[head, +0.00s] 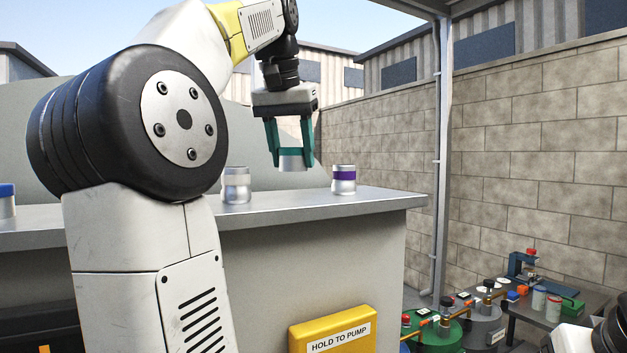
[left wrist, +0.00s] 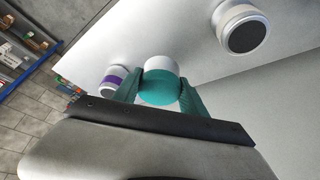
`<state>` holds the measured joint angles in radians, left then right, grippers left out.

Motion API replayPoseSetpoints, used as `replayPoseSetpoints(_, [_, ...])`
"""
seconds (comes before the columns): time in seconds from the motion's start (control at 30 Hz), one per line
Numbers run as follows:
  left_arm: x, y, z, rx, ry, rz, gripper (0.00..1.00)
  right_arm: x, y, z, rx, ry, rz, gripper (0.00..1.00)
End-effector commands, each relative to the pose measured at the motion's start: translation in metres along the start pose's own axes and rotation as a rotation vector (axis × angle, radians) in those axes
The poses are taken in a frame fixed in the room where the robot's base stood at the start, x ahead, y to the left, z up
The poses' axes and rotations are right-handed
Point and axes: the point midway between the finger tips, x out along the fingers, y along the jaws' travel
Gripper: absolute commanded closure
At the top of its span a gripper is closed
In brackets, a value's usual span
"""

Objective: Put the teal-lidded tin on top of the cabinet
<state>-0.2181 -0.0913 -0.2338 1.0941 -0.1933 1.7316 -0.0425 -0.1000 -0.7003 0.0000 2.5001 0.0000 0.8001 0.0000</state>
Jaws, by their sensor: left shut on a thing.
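My left gripper (head: 291,152) has teal fingers and is shut on the teal-lidded tin (head: 292,164). In the head view its silver lower body shows between the fingertips. In the left wrist view the teal lid (left wrist: 159,88) faces the camera, between the fingers. The tin is over the top of the grey cabinet (head: 300,205), between two other tins. Its base appears higher than theirs in the head view, but I cannot tell the exact gap to the surface.
On the cabinet top stand a grey-lidded tin (head: 236,186), a purple-banded tin (head: 343,180) close to the right of the held tin, and a blue-lidded tin (head: 6,200) far left. A yellow "HOLD TO PUMP" box (head: 333,332) is on the front. Drums and a bench (head: 590,309) stand right.

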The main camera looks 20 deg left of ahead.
Motion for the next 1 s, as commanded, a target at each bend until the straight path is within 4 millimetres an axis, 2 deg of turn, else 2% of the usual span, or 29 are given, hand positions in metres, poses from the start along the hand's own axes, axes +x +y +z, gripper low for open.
replayPoseSetpoints(0.5, [0.045,0.0,0.019,0.0,0.001,0.0,0.95,0.0,0.0,0.0,0.0,0.0,0.0,0.29])
replayPoseSetpoints(0.87, [0.048,0.0,0.02,0.0,0.001,0.0,0.95,0.0,0.0,0.0,0.0,0.0,0.0,0.29])
replayPoseSetpoints(0.9, [0.048,0.0,0.02,0.0,0.0,0.0,0.45,0.0,0.0,0.0,0.0,0.0,0.0,0.29])
replayPoseSetpoints(1.0, [0.048,0.0,0.02,0.0,0.001,0.0,0.29,0.0,0.0,0.0,0.0,0.0,0.0,0.29])
